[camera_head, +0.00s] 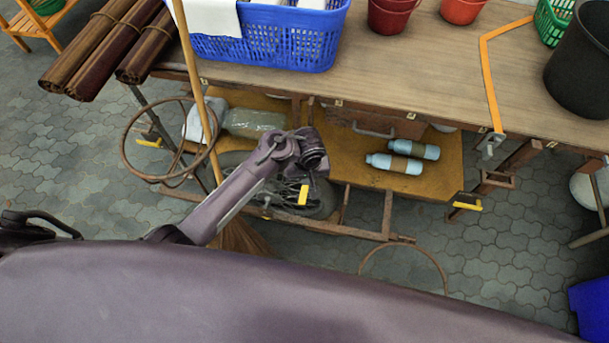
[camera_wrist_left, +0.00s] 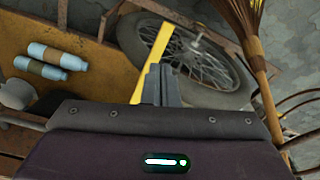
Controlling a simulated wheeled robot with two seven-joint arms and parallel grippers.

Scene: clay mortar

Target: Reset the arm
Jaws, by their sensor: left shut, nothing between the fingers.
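My left arm reaches out over the lower part of the cart in the head view. My left gripper (camera_head: 314,166) is at its end, in front of the lower shelf and above the spoked wheel (camera_head: 318,200). In the left wrist view, the left gripper's fingers (camera_wrist_left: 160,84) are together, with nothing held between them. The spoked wheel also shows there (camera_wrist_left: 195,65), beyond the fingers. My right gripper is in neither view.
Two light-blue bottles (camera_head: 403,158) lie on the lower shelf to the right. A broom (camera_head: 192,80) leans close to my left arm. Above are a wooden tabletop (camera_head: 420,75), a blue basket (camera_head: 265,45) and a black bucket (camera_head: 580,75). Paved floor (camera_head: 515,255) is open at the right.

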